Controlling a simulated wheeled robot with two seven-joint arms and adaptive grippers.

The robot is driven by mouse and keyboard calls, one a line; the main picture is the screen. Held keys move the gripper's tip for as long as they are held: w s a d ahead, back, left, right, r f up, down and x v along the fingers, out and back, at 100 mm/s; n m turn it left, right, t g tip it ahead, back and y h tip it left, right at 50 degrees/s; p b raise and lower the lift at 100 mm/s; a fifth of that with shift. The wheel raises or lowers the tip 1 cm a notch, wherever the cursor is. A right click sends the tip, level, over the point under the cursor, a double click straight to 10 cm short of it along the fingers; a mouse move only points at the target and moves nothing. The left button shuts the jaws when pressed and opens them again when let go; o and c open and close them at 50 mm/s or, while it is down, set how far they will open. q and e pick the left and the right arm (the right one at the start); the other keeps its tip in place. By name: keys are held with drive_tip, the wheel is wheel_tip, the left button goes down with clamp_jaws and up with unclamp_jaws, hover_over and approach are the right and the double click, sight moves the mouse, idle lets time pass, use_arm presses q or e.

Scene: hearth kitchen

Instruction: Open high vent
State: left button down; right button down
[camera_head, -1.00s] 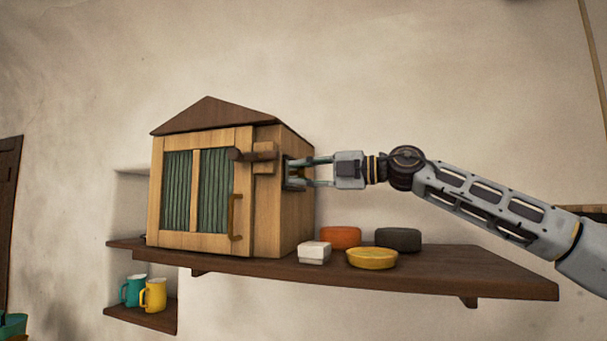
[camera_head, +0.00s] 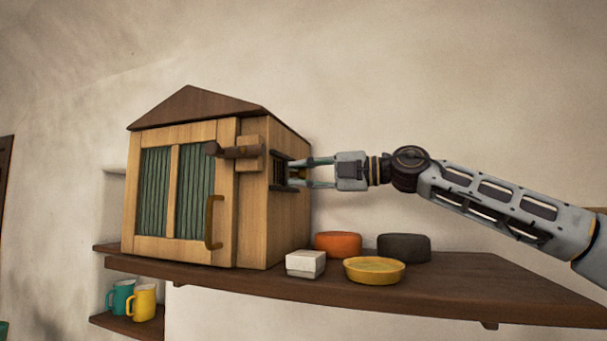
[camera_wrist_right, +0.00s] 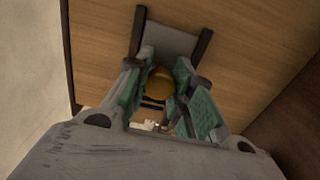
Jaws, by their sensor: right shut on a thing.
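A wooden house-shaped cabinet (camera_head: 245,215) with a brown gabled roof stands on a shelf. The vent (camera_head: 280,172) is on its right side wall, high up, and looks dark and slatted. In the right wrist view a grey cover plate (camera_wrist_right: 168,45) sits between two dark rails on the wood. A round yellow-brown knob (camera_wrist_right: 160,84) is between the fingers. My right gripper (camera_head: 298,174) reaches in from the right and is shut on the knob. It also shows in the right wrist view (camera_wrist_right: 163,90). The fingers hide part of the vent. My left gripper is out of view.

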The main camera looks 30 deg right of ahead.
drive_tip(key=c, duration=1.7)
unclamp_jaws()
drive_tip(key=shift+d, duration=0.15)
drive_tip(key=o, duration=0.5)
drive_tip(key=shift+w+d, duration=0.2)
drive_tip(key=shift+w, duration=0.05)
drive_tip(key=shift+o, duration=0.2)
drive_tip(key=shift+s+a, duration=0.2)
drive_tip(key=shift+s+d, duration=0.1)
drive_tip(key=shift+d, duration=0.05)
drive_tip(key=v, duration=1.1)
drive_tip(key=shift+d, duration=0.25)
drive_tip(key=shift+s, duration=0.15)
